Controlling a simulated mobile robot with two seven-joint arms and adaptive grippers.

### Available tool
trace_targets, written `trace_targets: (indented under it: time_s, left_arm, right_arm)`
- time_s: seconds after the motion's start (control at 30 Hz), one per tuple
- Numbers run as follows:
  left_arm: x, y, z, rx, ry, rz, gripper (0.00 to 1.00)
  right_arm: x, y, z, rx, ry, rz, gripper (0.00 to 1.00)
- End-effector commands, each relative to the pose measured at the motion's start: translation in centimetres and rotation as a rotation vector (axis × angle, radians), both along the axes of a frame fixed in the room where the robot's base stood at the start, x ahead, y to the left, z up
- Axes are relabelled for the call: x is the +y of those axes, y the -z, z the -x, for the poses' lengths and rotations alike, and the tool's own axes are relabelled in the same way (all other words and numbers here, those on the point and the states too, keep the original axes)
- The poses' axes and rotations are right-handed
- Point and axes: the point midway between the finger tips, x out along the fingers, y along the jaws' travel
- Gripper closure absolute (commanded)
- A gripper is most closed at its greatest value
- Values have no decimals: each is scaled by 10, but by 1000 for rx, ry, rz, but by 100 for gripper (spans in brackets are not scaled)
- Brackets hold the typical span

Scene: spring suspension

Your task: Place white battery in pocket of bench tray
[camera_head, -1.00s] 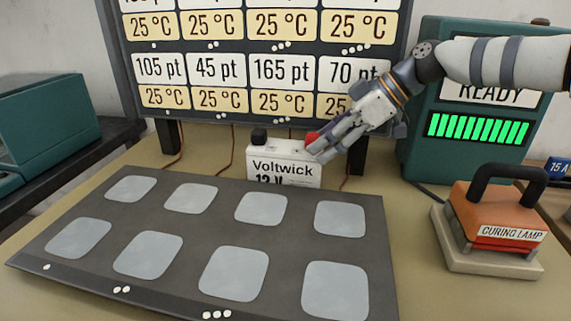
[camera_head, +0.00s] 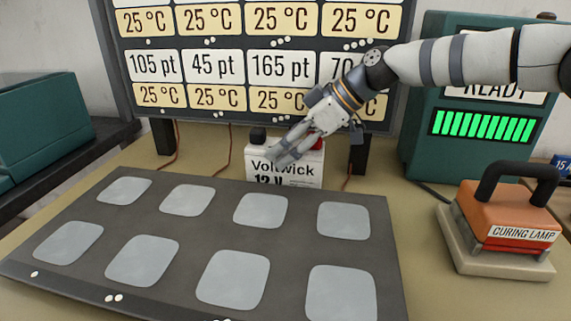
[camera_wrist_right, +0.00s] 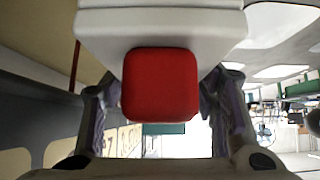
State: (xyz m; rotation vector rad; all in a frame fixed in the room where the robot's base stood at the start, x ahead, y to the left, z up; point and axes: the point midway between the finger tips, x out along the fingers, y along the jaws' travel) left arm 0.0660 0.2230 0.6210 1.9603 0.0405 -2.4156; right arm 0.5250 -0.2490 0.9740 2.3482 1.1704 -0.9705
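The white battery (camera_head: 300,173), marked Voltwick 12 V, stands upright behind the bench tray. It has a black terminal (camera_head: 258,134) and a red one. The dark bench tray (camera_head: 212,230) has several light grey rounded pockets, all empty. My right gripper (camera_head: 280,156) is in front of the battery's upper part and covers some of it. In the right wrist view, the red terminal (camera_wrist_right: 160,85) lies between the spread fingers (camera_wrist_right: 160,110), with the white battery body (camera_wrist_right: 160,30) above; contact is unclear. The gripper looks open. My left gripper is out of view.
A board of number cards (camera_head: 200,66) stands on dark posts behind the battery. A green charger (camera_head: 425,150) reading READY is at the right. A curing lamp (camera_head: 510,210) sits on a pale base right of the tray. Thin cables run behind the battery.

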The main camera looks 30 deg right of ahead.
Motion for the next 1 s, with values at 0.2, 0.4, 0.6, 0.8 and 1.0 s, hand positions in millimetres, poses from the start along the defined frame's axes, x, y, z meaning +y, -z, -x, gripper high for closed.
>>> trace_targets:
  time_s: [0.2, 0.4, 0.6, 0.8, 1.0]
  left_arm:
    - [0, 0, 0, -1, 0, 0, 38]
    - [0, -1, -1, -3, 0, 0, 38]
    - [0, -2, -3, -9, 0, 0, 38]
    - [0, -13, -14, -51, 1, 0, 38]
    - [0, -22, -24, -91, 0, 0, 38]
  right_arm:
    - [1, -6, -2, -12, 1, -5, 100]
    - [1, -11, -2, -13, 1, -4, 100]
    - [1, -36, -2, -17, 1, -4, 100]
    - [18, -74, 16, -27, -2, -4, 100]
    - [43, -110, 39, -28, -2, -4, 100]
